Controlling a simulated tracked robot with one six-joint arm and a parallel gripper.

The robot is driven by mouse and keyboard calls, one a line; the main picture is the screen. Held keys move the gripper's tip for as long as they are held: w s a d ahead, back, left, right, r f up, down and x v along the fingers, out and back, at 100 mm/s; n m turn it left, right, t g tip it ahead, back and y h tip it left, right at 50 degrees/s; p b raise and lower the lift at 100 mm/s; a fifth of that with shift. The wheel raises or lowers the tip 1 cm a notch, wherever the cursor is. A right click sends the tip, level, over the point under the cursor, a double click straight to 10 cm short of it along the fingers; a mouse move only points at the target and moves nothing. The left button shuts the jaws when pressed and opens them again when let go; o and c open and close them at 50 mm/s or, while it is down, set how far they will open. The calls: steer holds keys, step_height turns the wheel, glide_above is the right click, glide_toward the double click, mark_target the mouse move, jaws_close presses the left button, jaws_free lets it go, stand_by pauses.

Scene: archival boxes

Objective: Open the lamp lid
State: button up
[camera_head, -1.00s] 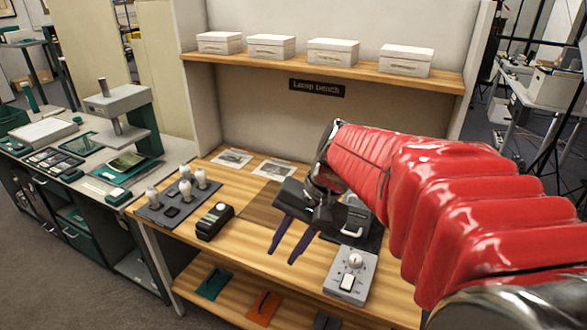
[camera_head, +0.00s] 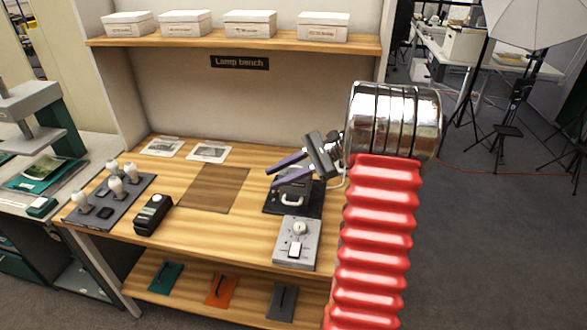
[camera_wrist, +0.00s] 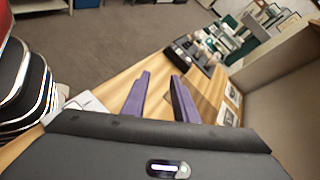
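The lamp (camera_head: 293,190) is a dark grey box with a pale handle (camera_head: 292,200) on its front. It sits on a black mat (camera_head: 273,207) at the right of the wooden bench. My gripper (camera_head: 271,179) has two purple fingers pointing left, apart and empty. In the head view it appears above the lamp's upper left and covers part of its top; I cannot tell whether it touches it. The wrist view shows the fingers (camera_wrist: 160,82) spread over the bench, with nothing between them. The lid's edge is hard to make out, and the lamp looks closed.
A grey control box (camera_head: 297,243) with a knob and switch stands in front of the lamp. A black handheld device (camera_head: 153,214) and a tray (camera_head: 92,212) of bulbs are at the left. A shelf (camera_head: 235,40) holds several white boxes. The bench's middle is clear.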

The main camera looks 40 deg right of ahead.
steer(key=s+d+f+m+t, duration=0.1)
steer(key=d+f+m+t, duration=0.2)
steer(key=d, duration=0.6)
steer(key=m+t, duration=0.4)
glide_toward(296, 167)
steer(key=s+d, duration=0.2)
steer(key=shift+s+d+f, duration=0.2)
steer(key=shift+s+f, duration=0.15)
steer(key=shift+f, duration=0.05)
steer(key=x, duration=1.3)
steer(key=shift+w+a+r, duration=0.2)
steer(key=shift+w, duration=0.2)
steer(key=shift+c, duration=0.2)
jaws_close()
